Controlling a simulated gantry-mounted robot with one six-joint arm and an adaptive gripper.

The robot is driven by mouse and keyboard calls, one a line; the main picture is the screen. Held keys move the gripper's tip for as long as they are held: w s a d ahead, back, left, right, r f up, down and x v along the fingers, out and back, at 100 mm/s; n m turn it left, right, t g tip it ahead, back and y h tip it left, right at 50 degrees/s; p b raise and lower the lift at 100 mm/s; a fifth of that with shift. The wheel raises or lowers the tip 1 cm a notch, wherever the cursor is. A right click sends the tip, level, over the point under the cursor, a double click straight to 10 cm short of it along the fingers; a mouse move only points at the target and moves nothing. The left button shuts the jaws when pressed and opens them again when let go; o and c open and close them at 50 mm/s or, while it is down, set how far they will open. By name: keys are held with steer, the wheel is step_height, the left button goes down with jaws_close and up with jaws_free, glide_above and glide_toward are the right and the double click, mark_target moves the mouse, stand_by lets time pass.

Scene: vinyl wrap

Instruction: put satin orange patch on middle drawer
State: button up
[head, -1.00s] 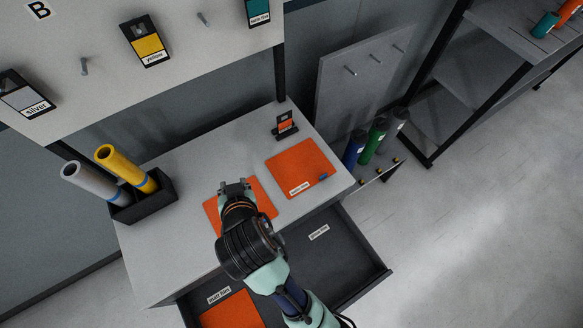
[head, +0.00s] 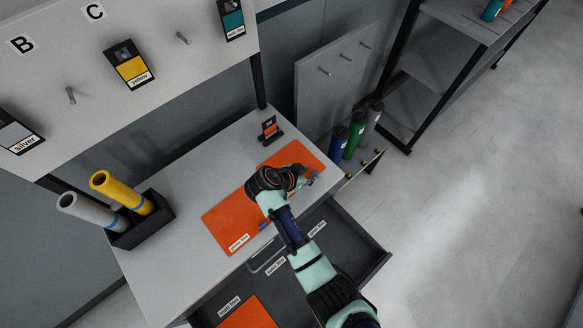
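Two orange patches lie flat on the workbench. The left patch (head: 226,222) shows a small white label, too small to read surely, and a blue tab. The right patch (head: 296,153) is partly covered by my gripper (head: 311,177), whose fingers are over its near right side by a blue tab. The right patch's label is hidden, so I cannot tell which patch is satin. Whether my gripper is open or shut is unclear. The drawer (head: 345,238) below stands open, with several white labels; its middle label (head: 276,266) looks like "satin film". Another orange patch (head: 248,314) lies at its left.
A black holder (head: 157,228) with silver and yellow rolls stands at the bench's left. A small black stand (head: 269,131) with an orange swatch is at the back. Blue, green and grey rolls stand right of the bench. Swatches hang on the pegboard above.

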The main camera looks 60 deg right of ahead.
mark_target(313, 173)
steer(key=x, duration=0.3)
steer(key=shift+d+f, duration=0.1)
steer(key=shift+d, duration=0.05)
jaws_close()
